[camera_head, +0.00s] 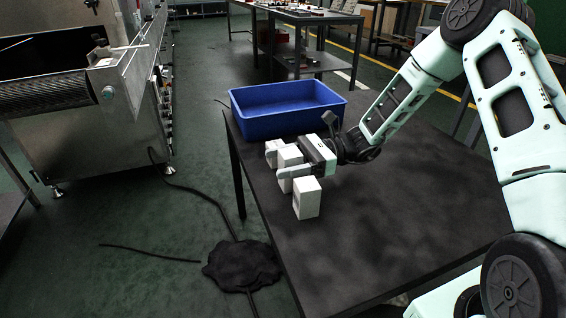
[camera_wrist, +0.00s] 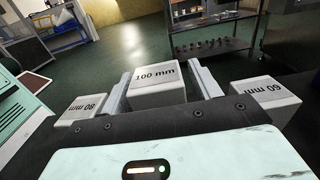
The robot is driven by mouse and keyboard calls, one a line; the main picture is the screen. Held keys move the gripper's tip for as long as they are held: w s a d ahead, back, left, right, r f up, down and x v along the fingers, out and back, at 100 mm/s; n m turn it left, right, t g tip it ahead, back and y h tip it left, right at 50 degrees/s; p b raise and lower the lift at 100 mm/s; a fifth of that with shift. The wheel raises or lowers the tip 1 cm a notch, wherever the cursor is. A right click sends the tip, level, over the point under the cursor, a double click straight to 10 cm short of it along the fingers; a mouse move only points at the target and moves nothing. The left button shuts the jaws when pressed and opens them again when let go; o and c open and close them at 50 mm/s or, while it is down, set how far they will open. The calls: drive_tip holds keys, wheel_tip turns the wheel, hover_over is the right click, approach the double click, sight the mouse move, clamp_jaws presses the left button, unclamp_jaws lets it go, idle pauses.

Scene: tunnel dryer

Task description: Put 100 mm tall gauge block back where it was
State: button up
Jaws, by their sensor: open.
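The white 100 mm gauge block (camera_wrist: 157,84) stands between the two fingers of my gripper (camera_wrist: 161,90) in the wrist view. Its label faces up and reads upright. In the head view this block (camera_head: 289,157) is the middle one of a row on the dark table (camera_head: 390,215), partly hidden by my gripper (camera_head: 284,162). The fingers are open on either side of it, and narrow gaps show in the wrist view.
An 80 mm block (camera_wrist: 84,110) stands to the left and a 60 mm block (camera_wrist: 264,94) to the right in the wrist view, both close to the fingers. A blue bin (camera_head: 285,110) stands behind the row. The table's right part is clear.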

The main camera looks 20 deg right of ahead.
drive_tip(key=d+p, duration=0.3)
drive_tip(key=d, duration=0.9)
